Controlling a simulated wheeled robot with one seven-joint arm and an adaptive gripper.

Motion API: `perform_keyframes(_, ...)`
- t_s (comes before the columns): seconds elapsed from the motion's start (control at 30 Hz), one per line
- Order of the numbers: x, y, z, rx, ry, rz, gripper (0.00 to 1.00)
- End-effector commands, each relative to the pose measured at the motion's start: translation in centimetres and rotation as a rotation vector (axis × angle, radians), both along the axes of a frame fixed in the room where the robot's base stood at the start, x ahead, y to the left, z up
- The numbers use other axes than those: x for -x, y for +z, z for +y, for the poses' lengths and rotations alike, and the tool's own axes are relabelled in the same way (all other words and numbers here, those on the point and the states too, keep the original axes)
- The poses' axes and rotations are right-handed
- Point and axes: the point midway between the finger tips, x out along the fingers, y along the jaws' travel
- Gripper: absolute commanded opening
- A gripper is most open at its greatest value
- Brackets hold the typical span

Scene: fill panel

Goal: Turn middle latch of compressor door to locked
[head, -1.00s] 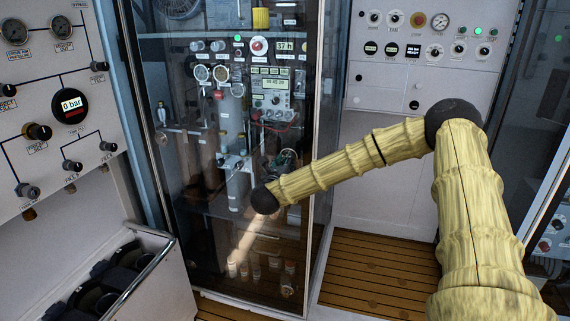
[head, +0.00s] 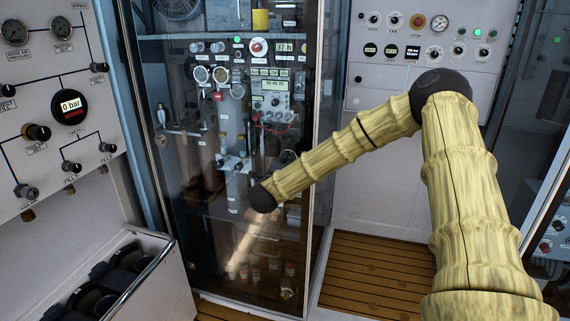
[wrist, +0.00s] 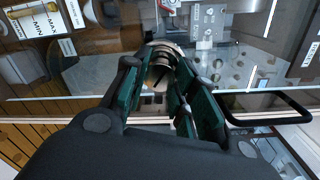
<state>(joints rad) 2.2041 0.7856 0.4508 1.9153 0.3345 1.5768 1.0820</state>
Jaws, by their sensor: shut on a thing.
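The compressor door (head: 190,215) is a tall glass door in the head view, and it looks closed. In the wrist view my gripper (wrist: 170,72) is at the door's edge, with its dark green finger pads on both sides of a round metal latch (wrist: 158,72). The pads are shut on this latch, which looks like the middle one. The fingers cover part of it, so I cannot tell its turn position. In the head view my arm reaches across to the door, and the gripper and latch cannot be made out there.
A black loop handle (wrist: 268,121) stands close to the right of my gripper in the wrist view. A gauge panel (head: 60,100) and an open bin (head: 150,275) are at the left. A white control panel (head: 420,60) stands behind my arm. Slatted floor (head: 370,270) is clear.

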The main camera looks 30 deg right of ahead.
Motion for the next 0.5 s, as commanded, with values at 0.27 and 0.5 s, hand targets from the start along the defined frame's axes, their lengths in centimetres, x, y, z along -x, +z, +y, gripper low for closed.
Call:
perform_keyframes(0.27,-0.04,0.1,0.1,0.17,0.002,0.198,0.03)
perform_keyframes(0.5,-0.07,0.08,0.14,0.292,0.002,0.343,0.03)
